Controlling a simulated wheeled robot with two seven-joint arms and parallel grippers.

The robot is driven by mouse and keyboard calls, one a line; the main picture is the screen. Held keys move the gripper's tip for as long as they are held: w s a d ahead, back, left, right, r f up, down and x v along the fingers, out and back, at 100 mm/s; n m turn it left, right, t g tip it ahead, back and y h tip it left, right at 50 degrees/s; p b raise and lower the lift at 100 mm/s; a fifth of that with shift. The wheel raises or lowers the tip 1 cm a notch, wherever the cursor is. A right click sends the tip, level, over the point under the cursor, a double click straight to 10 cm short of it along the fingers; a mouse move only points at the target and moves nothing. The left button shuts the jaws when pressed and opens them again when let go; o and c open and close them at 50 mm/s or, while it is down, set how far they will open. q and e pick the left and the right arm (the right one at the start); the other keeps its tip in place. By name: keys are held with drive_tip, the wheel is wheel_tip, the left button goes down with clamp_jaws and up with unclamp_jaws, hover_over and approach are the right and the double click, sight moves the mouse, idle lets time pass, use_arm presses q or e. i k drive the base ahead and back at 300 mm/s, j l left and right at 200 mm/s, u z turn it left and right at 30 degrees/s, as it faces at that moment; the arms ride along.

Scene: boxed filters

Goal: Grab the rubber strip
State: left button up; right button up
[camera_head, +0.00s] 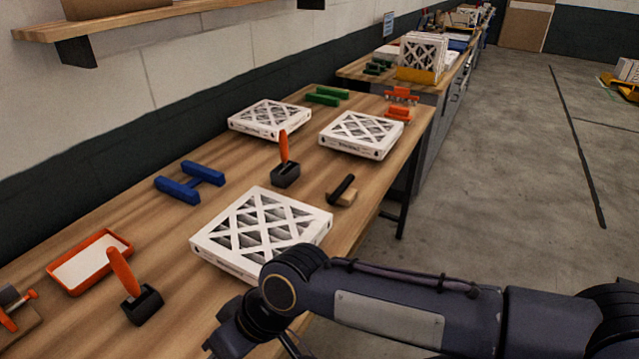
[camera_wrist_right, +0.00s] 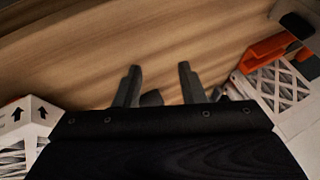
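I cannot pick out a rubber strip for certain. A short black bar (camera_head: 341,188) on a small wooden block (camera_head: 345,198) lies right of the middle of the bench, behind the nearest white-framed filter (camera_head: 262,228). My right arm comes in from the right in the head view, and its end is low at the bench's front edge, its fingers not clear there. In the right wrist view my right gripper (camera_wrist_right: 160,80) has its two fingers apart above the wood. A small dark piece (camera_wrist_right: 151,98) shows between the finger bases; I cannot tell what it is. My left gripper is out of view.
Two more filters (camera_head: 270,118) (camera_head: 362,134) lie farther back on the bench. Blue H-shaped pieces (camera_head: 190,181), an orange tray (camera_head: 90,260) and two orange-handled tools (camera_head: 285,170) (camera_head: 136,290) stand around. Bare wood lies between them. Open floor is at right.

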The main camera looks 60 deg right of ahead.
sight(331, 201)
drive_tip(key=z, duration=0.4)
drive_tip(key=k+l+z, duration=0.1)
drive_tip(key=z, duration=0.35)
drive_tip(key=l+z, duration=0.15)
drive_tip(key=z, duration=0.25)
drive_tip(key=l+z, duration=0.1)
drive_tip(key=z, duration=0.3)
drive_tip(key=l+z, duration=0.1)
drive_tip(key=z, duration=0.3)
drive_tip(key=i+l, duration=0.7)
drive_tip(key=i+l+u, duration=0.1)
drive_tip(key=u, duration=0.35)
drive_tip(key=l+u, duration=0.15)
drive_tip(key=u, duration=0.3)
drive_tip(key=l+u, duration=0.15)
drive_tip(key=u, duration=0.3)
drive_tip(key=i+l+u, duration=0.1)
drive_tip(key=u, duration=0.4)
drive_tip(key=k+l, duration=0.05)
